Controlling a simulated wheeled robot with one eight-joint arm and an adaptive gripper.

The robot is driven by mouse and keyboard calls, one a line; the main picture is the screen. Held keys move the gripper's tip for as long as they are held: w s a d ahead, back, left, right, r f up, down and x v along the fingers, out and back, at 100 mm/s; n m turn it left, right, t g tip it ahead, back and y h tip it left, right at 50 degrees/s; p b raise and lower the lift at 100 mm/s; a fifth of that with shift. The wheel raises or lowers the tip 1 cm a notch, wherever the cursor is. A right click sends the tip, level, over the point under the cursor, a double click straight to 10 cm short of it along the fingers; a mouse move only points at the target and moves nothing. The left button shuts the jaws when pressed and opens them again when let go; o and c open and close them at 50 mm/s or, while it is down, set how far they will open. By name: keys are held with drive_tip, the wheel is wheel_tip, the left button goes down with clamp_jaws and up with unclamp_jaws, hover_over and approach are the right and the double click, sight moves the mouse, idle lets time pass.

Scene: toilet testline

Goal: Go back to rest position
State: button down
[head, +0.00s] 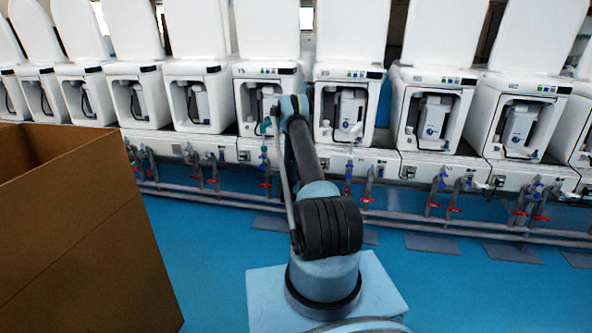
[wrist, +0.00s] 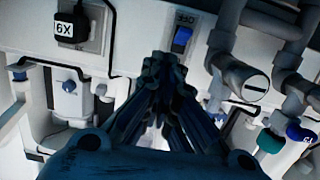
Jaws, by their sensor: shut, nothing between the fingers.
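My gripper (wrist: 163,72) shows in the wrist view with its dark fingers drawn together at the tips and nothing between them. The fingertips appear just below a blue rocker switch (wrist: 182,39) on a white panel; I cannot tell whether they touch it. An upside-down "OFF" label is above the switch. In the head view my arm reaches forward from its base toward the row of toilets (head: 345,105). The gripper end is hard to make out there, largely hidden behind my arm.
A black plug (wrist: 72,28) and grey pipes (wrist: 238,75) flank my gripper, with green (wrist: 270,141) and blue (wrist: 299,132) valve knobs at right. A large cardboard box (head: 85,240) stands at left. Pipes with red-handled valves run low along the row. Blue floor (head: 205,250) is open in front.

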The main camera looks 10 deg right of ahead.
drive_tip(key=s+d+r+g, duration=0.1)
drive_tip(key=s+r+g, duration=0.15)
drive_tip(key=r, duration=0.85)
drive_tip(key=s+r+g, duration=0.1)
drive_tip(key=s+r, duration=0.3)
drive_tip(key=r, duration=0.7)
drive_tip(key=s+a+r+g+y, duration=0.1)
drive_tip(key=s+r, duration=0.5)
drive_tip(key=s, duration=0.3)
drive_tip(key=s+a+r+g, duration=0.1)
drive_tip(key=s+r+g, duration=0.1)
drive_tip(key=s+r, duration=0.6)
drive_tip(key=s+a+f+n+g+y, duration=0.1)
drive_tip(key=s+a, duration=0.2)
drive_tip(key=s, duration=0.9)
drive_tip(key=s+a+f+n+g+y, duration=0.1)
drive_tip(key=s+a+g+y, duration=0.1)
drive_tip(key=s, duration=1.1)
drive_tip(key=s+a+f+n+g+y, duration=0.1)
drive_tip(key=s+a+n, duration=0.15)
drive_tip(key=s, duration=0.95)
drive_tip(key=s+a+f+g+y, duration=0.1)
drive_tip(key=s+a+f, duration=0.1)
drive_tip(key=s, duration=0.4)
drive_tip(key=s+a+f+g+y, duration=0.1)
drive_tip(key=s+a+f, duration=0.1)
drive_tip(key=s, duration=0.5)
drive_tip(key=shift+s+a+f+n, duration=0.25)
drive_tip(key=shift+a+f+n, duration=0.2)
drive_tip(key=shift+f, duration=0.45)
